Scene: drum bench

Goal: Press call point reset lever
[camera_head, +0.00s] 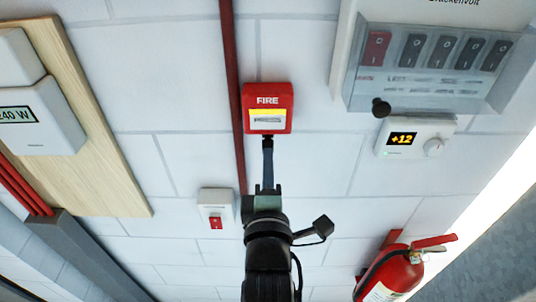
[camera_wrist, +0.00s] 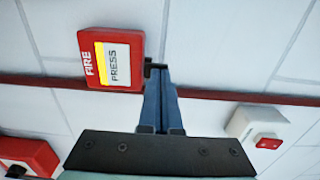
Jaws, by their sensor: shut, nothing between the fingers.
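The red fire call point (camera_head: 267,97) is on the white wall at the upper middle of the head view, with a yellow and white "PRESS" panel. It also shows in the wrist view (camera_wrist: 111,40), turned sideways. A small black reset lever (camera_wrist: 153,67) sticks out from its lower edge. My gripper (camera_head: 267,143) is shut and empty, pointing up at that lower edge from below. In the wrist view its blue fingertips (camera_wrist: 158,76) are right at the lever and partly overlap it. I cannot tell whether they touch it.
A white box with a red switch (camera_head: 216,215) is at lower left. A thermostat (camera_head: 413,138) and switch panel (camera_head: 432,60) are at right. A fire extinguisher (camera_head: 392,275) hangs at lower right.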

